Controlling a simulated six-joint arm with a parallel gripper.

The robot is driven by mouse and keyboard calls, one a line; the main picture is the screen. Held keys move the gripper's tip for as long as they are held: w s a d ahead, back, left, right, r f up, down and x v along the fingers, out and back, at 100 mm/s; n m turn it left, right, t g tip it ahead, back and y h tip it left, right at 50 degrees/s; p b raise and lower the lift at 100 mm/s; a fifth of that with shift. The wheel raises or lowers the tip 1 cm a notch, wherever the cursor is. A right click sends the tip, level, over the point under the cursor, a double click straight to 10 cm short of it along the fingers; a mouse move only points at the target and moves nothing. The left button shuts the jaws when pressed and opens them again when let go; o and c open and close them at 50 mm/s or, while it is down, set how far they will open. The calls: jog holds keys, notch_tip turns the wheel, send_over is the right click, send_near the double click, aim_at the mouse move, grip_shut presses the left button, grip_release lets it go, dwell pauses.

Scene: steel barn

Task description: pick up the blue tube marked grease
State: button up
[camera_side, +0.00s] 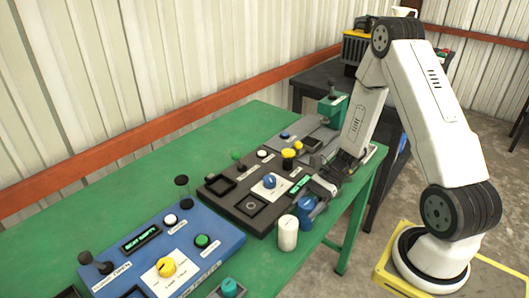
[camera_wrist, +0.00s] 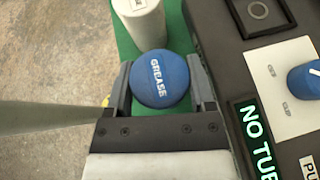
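The blue tube marked GREASE (camera_wrist: 158,80) is between the two fingers of my gripper (camera_wrist: 160,95) in the wrist view, seen from above on its round top. A finger lies close along each side of it; I cannot tell whether both touch it. In the side view the blue tube (camera_side: 306,211) stands upright near the front edge of the green table (camera_side: 262,280), partly hidden by my gripper (camera_side: 318,188). A white tube (camera_side: 288,233) stands beside it, also in the wrist view (camera_wrist: 145,22).
A dark control panel (camera_side: 245,215) with knobs and a lit green display (camera_wrist: 254,130) is right beside the tubes. A blue control panel (camera_side: 215,252) lies at the left. The table edge is close to the tubes, with floor (camera_wrist: 45,60) beyond.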

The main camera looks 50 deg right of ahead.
grip_shut()
jog(key=shift+r, duration=0.1)
jog(key=shift+r, duration=4.9)
